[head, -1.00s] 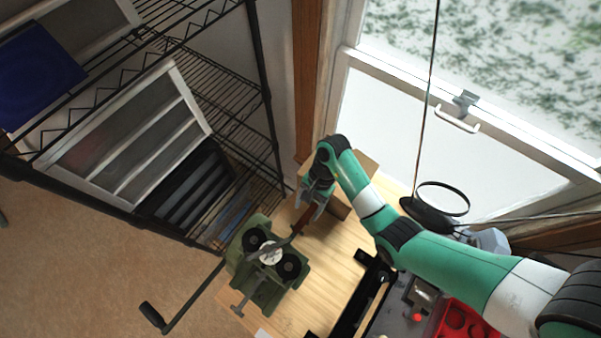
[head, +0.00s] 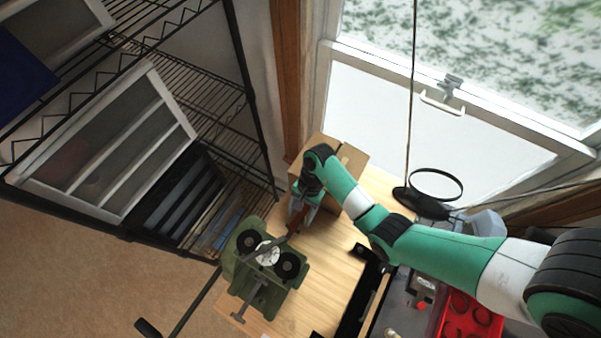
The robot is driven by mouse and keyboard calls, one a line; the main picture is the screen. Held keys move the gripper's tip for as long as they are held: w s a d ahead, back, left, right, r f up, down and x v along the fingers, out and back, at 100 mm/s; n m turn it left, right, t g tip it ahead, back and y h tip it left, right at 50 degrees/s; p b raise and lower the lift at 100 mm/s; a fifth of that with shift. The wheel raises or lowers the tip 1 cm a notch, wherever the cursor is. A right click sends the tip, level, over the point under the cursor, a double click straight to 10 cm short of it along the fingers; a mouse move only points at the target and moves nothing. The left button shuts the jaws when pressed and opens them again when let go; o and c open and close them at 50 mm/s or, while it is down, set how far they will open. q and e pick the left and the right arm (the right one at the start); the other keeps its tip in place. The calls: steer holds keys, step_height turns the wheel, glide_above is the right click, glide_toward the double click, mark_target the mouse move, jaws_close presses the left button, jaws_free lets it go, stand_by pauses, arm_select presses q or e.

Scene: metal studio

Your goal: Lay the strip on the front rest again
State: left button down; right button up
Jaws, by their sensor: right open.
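A thin strip (head: 288,237), reddish-brown towards its upper end, lies slantwise at the green hand-cranked roller machine (head: 285,287). Its upper end reaches the fingers of my right gripper (head: 299,212). That gripper is open and points down, with its fingers close around or beside the strip's end; I cannot tell whether they touch it. A T-shaped green bar (head: 250,297), possibly the front rest, sticks out at the machine's lower left side. How the strip bears on the machine is too small to tell. My left gripper is out of view.
A cardboard box (head: 352,162) stands behind the right gripper. A magnifier ring (head: 436,172) and a red tray (head: 466,315) are to the right. The crank (head: 190,307) juts out left. A wire shelf (head: 235,120) stands left. Wooden tabletop (head: 325,262) is bare right of the machine.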

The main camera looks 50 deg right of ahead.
jaws_close()
stand_by(0.4)
steer(key=shift+r, duration=0.1)
